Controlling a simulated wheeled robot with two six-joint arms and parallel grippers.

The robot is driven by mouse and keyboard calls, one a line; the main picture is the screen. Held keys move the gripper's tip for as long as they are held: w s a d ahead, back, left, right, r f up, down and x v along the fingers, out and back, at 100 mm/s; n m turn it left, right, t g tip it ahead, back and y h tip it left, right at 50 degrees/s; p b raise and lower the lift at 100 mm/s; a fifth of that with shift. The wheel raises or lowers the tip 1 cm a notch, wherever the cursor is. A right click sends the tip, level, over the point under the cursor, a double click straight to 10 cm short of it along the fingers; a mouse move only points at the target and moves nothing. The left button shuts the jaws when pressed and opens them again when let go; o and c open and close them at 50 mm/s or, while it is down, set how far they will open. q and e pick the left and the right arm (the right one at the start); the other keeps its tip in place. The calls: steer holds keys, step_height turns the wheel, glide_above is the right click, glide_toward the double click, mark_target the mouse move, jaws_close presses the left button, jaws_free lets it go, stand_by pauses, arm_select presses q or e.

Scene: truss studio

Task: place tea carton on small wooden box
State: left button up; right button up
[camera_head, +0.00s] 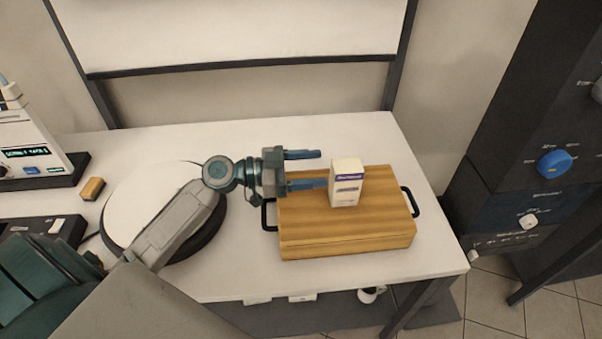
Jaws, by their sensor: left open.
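The tea carton (346,186), a small white box with a purple label, stands upright on the top of the small wooden box (345,228). The wooden box has dark handles at its two sides and sits on the right part of the white table. My left gripper (314,169) is open and empty, with its blue fingers pointing right. Its fingertips are just left of the carton, and the nearer one looks close to the carton's left side; I cannot tell whether it touches. My right gripper does not show.
A round white disc with a dark rim (150,205) lies on the table under my left arm. A small yellow-brown block (92,188) and devices (30,150) are at the left. A dark cabinet with a blue knob (554,163) stands beyond the table's right edge.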

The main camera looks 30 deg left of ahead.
arm_select(q)
steer(key=shift+b+v, duration=0.3)
steer(key=shift+v, duration=0.8)
